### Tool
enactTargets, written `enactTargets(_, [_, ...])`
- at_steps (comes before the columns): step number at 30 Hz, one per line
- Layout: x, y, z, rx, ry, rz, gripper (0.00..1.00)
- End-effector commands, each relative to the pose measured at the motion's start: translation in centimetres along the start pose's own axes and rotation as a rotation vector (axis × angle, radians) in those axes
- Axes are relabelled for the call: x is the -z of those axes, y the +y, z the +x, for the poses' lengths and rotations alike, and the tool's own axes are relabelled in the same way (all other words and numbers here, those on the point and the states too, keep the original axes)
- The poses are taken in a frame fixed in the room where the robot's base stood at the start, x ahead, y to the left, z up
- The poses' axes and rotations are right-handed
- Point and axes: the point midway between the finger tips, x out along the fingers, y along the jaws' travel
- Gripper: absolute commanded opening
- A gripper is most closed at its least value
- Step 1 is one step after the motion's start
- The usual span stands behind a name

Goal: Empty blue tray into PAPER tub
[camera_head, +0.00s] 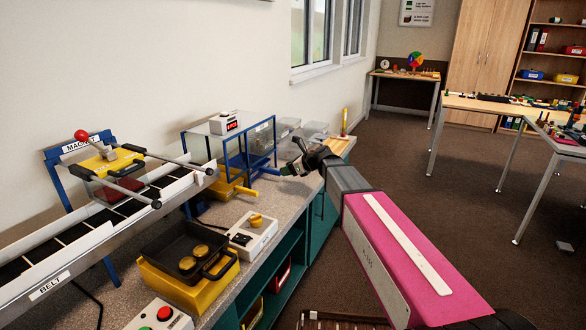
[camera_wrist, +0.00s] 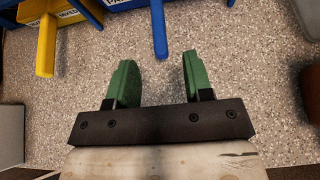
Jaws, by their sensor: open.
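The blue tray shows mostly as its blue handle (camera_head: 268,170), which sticks out from under a blue-framed clear box on the bench. In the wrist view the blue handle (camera_wrist: 159,30) points toward my gripper, its end between the lines of the two green fingers. The tray's contents are hidden. My gripper (camera_head: 288,169) is open and empty, by the handle end; the wrist view shows its fingers (camera_wrist: 160,62) apart with bare bench between them. I cannot tell whether they touch the handle. Clear tubs (camera_head: 316,129) stand behind; no PAPER label is readable on them.
A yellow tray handle (camera_head: 246,190) sticks out left of the blue one, also in the wrist view (camera_wrist: 46,50). A control box with a yellow knob (camera_head: 252,232), a black pan (camera_head: 178,248) and a belt (camera_head: 70,240) occupy the nearer bench. A yellow post (camera_head: 344,121) stands at the far end.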

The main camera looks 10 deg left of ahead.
Motion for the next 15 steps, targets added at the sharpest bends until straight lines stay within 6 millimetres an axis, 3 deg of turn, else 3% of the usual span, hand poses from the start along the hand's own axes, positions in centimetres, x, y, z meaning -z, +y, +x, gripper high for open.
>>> enactTargets(15, [0.0,-0.1,4.5,0.0,0.0,0.0,0.47])
